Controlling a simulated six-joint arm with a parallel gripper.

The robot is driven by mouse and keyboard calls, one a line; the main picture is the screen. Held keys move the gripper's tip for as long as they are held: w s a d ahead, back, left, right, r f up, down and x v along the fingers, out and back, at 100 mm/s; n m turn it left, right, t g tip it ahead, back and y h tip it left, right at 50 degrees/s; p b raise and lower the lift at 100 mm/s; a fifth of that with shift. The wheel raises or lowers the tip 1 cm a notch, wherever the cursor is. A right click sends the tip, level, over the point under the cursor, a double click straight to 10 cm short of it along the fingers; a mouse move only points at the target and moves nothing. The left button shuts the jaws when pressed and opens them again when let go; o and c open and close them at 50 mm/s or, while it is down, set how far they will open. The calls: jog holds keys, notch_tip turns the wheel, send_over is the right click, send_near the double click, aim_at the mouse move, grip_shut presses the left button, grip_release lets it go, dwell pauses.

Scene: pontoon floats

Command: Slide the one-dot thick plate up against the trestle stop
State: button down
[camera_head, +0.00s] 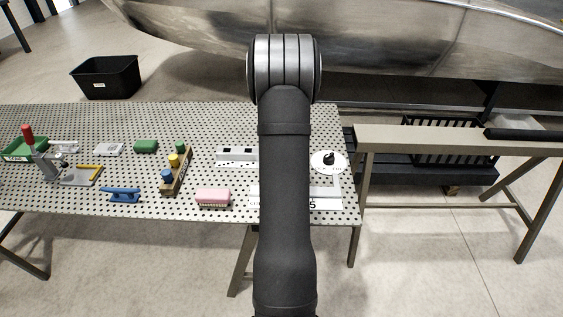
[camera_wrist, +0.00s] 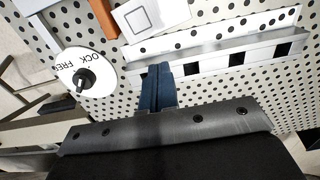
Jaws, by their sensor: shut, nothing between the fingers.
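My gripper (camera_wrist: 158,88) is shut and empty in the wrist view, its two dark blue fingers together over the perforated table. The fingertips are close to the near edge of a long pale rail with dark square holes (camera_wrist: 236,59); I cannot tell whether they touch it. I cannot pick out a thick plate with one dot. A white flat piece with a square outline (camera_wrist: 151,17) lies beyond the rail. I cannot tell which piece is the trestle stop.
A white disc with a black knob (camera_wrist: 82,80) lies left of my fingers; it shows in the head view (camera_head: 328,161). A pink block (camera_head: 213,196), a blue-handled tool (camera_head: 121,195) and a wooden peg holder (camera_head: 177,172) stand to the left. A grey trestle (camera_head: 450,139) stands right of the table.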

notch_tip(320, 180, down, 10)
dwell(0.6)
jog(key=shift+s, duration=1.05)
notch_tip(320, 180, up, 10)
dwell(0.4)
